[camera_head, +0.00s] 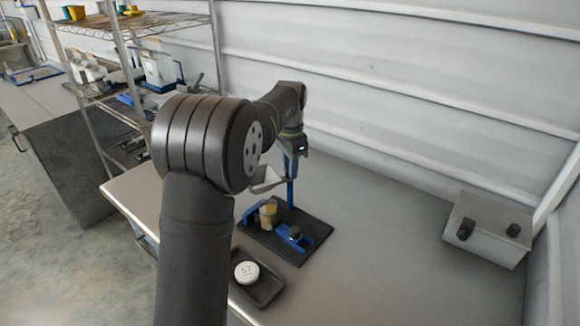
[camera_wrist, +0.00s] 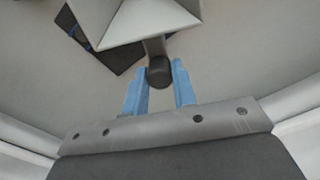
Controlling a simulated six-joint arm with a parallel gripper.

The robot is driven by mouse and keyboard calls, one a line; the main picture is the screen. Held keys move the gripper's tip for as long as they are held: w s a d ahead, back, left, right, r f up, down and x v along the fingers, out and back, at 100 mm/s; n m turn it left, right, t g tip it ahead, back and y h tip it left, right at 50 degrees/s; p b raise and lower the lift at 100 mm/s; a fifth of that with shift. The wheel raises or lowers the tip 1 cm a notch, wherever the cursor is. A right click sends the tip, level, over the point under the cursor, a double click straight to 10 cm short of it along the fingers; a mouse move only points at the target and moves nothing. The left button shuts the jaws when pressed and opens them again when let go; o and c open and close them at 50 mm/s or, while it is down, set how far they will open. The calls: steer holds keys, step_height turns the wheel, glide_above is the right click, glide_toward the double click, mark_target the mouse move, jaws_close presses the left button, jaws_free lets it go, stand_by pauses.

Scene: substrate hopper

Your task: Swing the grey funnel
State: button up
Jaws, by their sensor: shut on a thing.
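The grey funnel (camera_wrist: 140,22) shows at the top of the wrist view, with a short stem ending in a dark round knob (camera_wrist: 159,74). My gripper (camera_wrist: 160,68) has its two blue fingers on either side of this knob and is shut on it. In the head view, part of the funnel (camera_head: 266,182) shows as a pale slanted wall left of the blue post (camera_head: 291,182), above the black base plate (camera_head: 314,231). My arm hides the rest of the funnel, and the gripper's fingertips are hard to make out there.
A tan jar (camera_head: 268,213) stands among blue fixtures on the plate. A black tray (camera_head: 267,290) holds a white round piece (camera_head: 247,272) near the front edge. A grey box (camera_head: 486,232) with two black knobs stands at right. The table between is clear. A wire shelf stands behind left.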

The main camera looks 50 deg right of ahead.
steer(key=n, duration=0.4)
steer(key=shift+n, duration=0.4)
steer(key=o, duration=0.7)
steer(key=shift+r, duration=3.5)
step_height(320, 180, down, 7)
steer(key=shift+f, duration=0.15)
steer(key=shift+m, duration=2.2)
